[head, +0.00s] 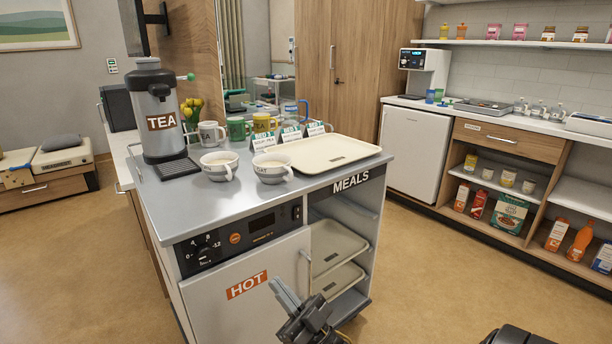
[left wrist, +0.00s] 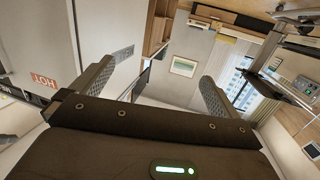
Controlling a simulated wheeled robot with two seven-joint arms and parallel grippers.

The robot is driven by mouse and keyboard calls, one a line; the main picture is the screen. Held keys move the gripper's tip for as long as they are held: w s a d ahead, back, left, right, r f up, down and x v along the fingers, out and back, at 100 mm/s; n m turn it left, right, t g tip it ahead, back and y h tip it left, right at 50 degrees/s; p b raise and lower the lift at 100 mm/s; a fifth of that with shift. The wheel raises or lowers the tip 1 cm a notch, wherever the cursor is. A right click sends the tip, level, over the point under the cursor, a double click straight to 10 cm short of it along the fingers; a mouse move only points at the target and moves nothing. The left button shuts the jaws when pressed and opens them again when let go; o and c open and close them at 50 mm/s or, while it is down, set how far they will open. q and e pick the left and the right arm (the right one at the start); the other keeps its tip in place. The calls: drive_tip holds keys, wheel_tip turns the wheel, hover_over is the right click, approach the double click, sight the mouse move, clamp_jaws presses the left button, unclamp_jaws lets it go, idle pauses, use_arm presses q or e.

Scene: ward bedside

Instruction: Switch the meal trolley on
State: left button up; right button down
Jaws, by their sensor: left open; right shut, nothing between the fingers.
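The grey meal trolley (head: 210,215) stands in the middle of the head view, with a MEALS sign on its side. Its black front panel carries a dial (head: 204,250) marked with numbers, an orange round button (head: 235,238), a dark display (head: 262,224) and a small switch (head: 296,212) at the right end. My left gripper (left wrist: 160,85) is open and empty in the left wrist view, where the HOT label (left wrist: 42,79) shows tilted at the left.
On the trolley top are a tea urn (head: 157,105), mugs, two soup cups (head: 272,166), small cards and a cream tray (head: 320,153). The door has a vertical handle (head: 306,270). Open shelves with trays (head: 335,245) are beside it. The floor at right is clear.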

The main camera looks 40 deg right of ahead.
sight(298, 209)
use_arm(q)
drive_tip(key=s+a+f+g+y+p, duration=0.1)
drive_tip(key=s+a+f+g+p, duration=0.15)
drive_tip(key=s+f, duration=0.3)
drive_tip(key=s+a+f+g+y+p, duration=0.1)
drive_tip(key=s+a+f+g+p, duration=0.1)
drive_tip(key=s+f+g+p, duration=0.4)
drive_tip(key=s+a+f+g+p, duration=0.1)
drive_tip(key=s+a+g+p, duration=0.1)
drive_tip(key=s, duration=0.7)
drive_tip(key=s+a+f+g+y+p, duration=0.1)
drive_tip(key=s+a+g+p, duration=0.1)
drive_tip(key=s, duration=0.8)
drive_tip(key=s+a+f+n+g+y+p, duration=0.1)
drive_tip(key=s+a+f+g+p, duration=0.1)
drive_tip(key=s, duration=0.7)
drive_tip(key=shift+s+a+g, duration=0.3)
drive_tip(key=shift+s+g, duration=0.05)
use_arm(e)
drive_tip(key=w+d+m+g+h, duration=0.1)
drive_tip(key=d+m+g+h, duration=0.3)
drive_tip(key=d, duration=1.4)
drive_tip(key=g+h, duration=0.1)
drive_tip(key=h, duration=0.2)
drive_tip(key=shift+r+g+h, duration=0.3)
drive_tip(key=shift+d, duration=0.1)
